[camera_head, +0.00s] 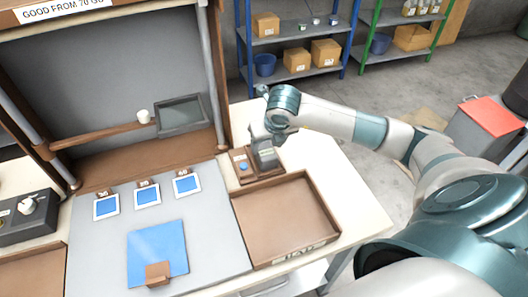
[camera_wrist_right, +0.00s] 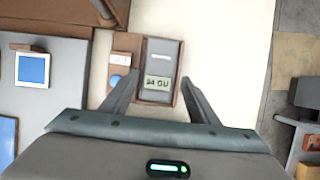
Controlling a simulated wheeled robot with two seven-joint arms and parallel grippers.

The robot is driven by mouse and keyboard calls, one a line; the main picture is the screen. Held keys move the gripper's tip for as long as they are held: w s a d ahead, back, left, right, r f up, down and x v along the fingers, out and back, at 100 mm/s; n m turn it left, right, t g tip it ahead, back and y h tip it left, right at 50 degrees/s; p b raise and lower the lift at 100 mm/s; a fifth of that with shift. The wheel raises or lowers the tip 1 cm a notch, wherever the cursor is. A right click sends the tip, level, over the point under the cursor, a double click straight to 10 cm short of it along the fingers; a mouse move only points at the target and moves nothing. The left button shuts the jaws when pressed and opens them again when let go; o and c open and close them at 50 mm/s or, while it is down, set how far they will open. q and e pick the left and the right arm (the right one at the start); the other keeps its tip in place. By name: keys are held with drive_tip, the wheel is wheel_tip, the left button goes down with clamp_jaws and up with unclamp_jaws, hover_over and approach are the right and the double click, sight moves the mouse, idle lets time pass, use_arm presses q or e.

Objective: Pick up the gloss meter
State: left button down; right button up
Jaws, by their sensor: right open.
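The gloss meter (camera_wrist_right: 160,57) is a grey block with a small display reading "94 GU". It sits in a brown wooden holder on the table, beside a blue button; in the head view it (camera_head: 267,157) is partly covered by my right gripper. My right gripper (camera_head: 266,138) is above the meter. In the right wrist view its open fingers (camera_wrist_right: 159,80) stand on either side of the meter's near part, with nothing clearly gripped. My left gripper is not in view.
An empty brown tray (camera_head: 285,215) lies in front of the holder. Left of it, a grey board carries three small blue tiles (camera_head: 147,193) and a larger blue panel (camera_head: 157,245) with a brown block. A booth wall with a wooden bar stands behind. Shelves (camera_head: 300,72) are farther back.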

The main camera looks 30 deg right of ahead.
sight(264, 147)
drive_tip(key=shift+w+f+p, duration=0.4)
drive_tip(key=shift+p, duration=0.3)
drive_tip(key=p+x, duration=0.1)
drive_tip(key=x, duration=0.2)
drive_tip(key=shift+w+r+p, duration=0.1)
drive_tip(key=shift+w+p, duration=0.1)
drive_tip(key=shift+p, duration=0.15)
drive_tip(key=shift+w+f, duration=0.15)
drive_tip(key=shift+f, duration=0.35)
drive_tip(key=shift+f, duration=0.1)
drive_tip(key=c, duration=0.8)
